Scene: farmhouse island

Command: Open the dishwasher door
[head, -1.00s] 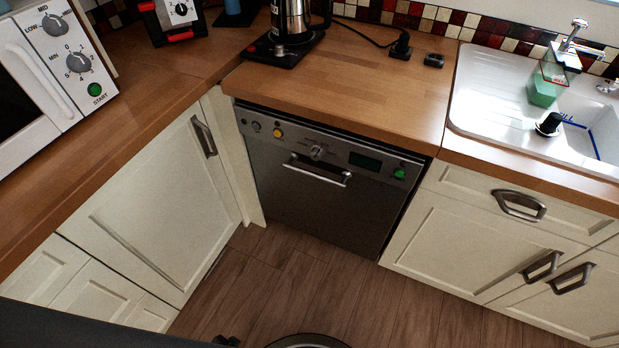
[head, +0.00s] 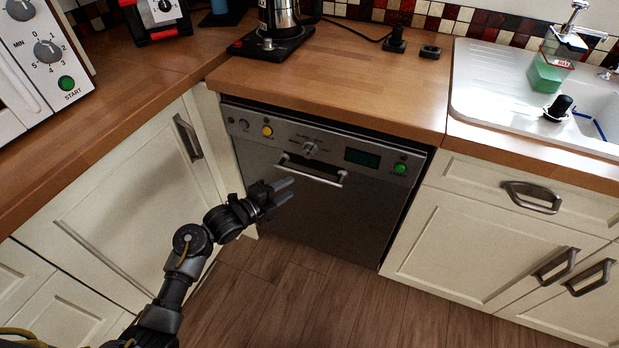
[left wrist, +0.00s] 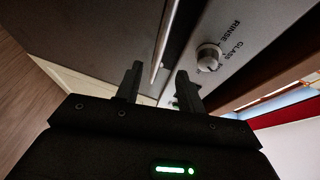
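The dishwasher (head: 330,215) is a dark steel unit under the wooden counter, and its door is shut. Its bar handle (head: 312,173) runs across the upper part of the door, below the control panel. My left gripper (head: 288,190) is in front of the door, a little below and left of the handle's middle. In the left wrist view my left gripper (left wrist: 159,78) has its two fingers apart with nothing held. The handle (left wrist: 167,42) lies just ahead, lined up with the gap between the fingers; contact cannot be told. My right gripper is not in view.
A control knob (left wrist: 208,57) sits close beside the right finger in the wrist view. The counter edge (head: 330,112) overhangs the dishwasher. White cabinets (head: 130,195) stand on the left, and more (head: 490,240) on the right. The wooden floor (head: 300,290) before the door is clear.

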